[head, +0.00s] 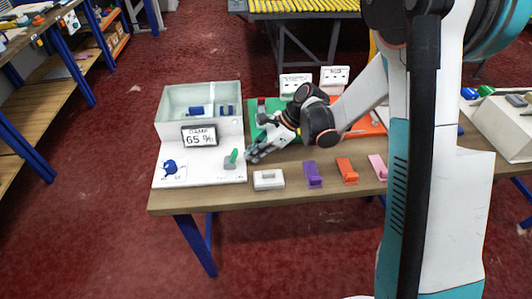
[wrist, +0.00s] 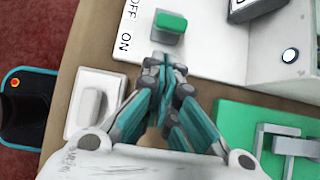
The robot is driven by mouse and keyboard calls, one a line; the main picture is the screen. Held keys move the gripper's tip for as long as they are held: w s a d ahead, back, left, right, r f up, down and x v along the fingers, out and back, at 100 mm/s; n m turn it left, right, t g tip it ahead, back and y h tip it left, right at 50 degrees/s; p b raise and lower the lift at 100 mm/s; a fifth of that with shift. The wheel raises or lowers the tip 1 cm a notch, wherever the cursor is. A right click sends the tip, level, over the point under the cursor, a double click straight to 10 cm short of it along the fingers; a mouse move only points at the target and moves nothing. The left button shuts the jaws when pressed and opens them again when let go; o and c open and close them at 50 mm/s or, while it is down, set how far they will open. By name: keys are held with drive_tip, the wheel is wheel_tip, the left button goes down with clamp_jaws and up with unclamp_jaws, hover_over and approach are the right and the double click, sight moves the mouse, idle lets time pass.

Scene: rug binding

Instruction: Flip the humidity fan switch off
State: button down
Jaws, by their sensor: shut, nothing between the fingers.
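The humidity fan switch is a green lever (head: 233,156) on a small grey base, on the white panel (head: 200,175) of the damp box. In the wrist view the green lever (wrist: 171,22) lies just beyond my fingertips, beside printed OFF and ON labels (wrist: 128,28). I cannot tell which label it leans toward. My gripper (head: 252,157) is shut and empty, just right of the switch in the head view. In the wrist view its closed fingertips (wrist: 165,62) point at the lever, with a small gap that is hard to judge.
A display reading DAMP 65 % (head: 199,136) stands behind the switch, against a clear-walled box (head: 170,105). A blue knob (head: 170,167) is left on the panel. A white block (head: 268,180) and purple (head: 313,174), orange (head: 347,171) and pink pieces line the table front.

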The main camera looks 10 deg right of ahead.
sight(236, 151)
drive_tip(key=shift+a+r, duration=0.4)
drive_tip(key=shift+a, duration=0.3)
drive_tip(key=shift+w+a+r+h+p, duration=0.1)
drive_tip(key=shift+a+r+h+p, duration=0.35)
drive_tip(key=shift+h+p, duration=0.4)
drive_tip(key=shift+a+r+h+p, duration=0.5)
drive_tip(key=shift+r+h+p, duration=0.15)
drive_tip(key=shift+h, duration=0.3)
drive_tip(key=shift+a+r+h+p, duration=0.35)
drive_tip(key=shift+a+h, duration=0.15)
drive_tip(key=shift+h, duration=0.4)
drive_tip(key=shift+a+r+h, duration=0.15)
drive_tip(key=shift+a+h, duration=0.5)
drive_tip(key=shift+h, duration=0.45)
drive_tip(key=shift+d, duration=0.15)
drive_tip(key=shift+r+p, duration=0.6)
drive_tip(key=shift+r, duration=0.2)
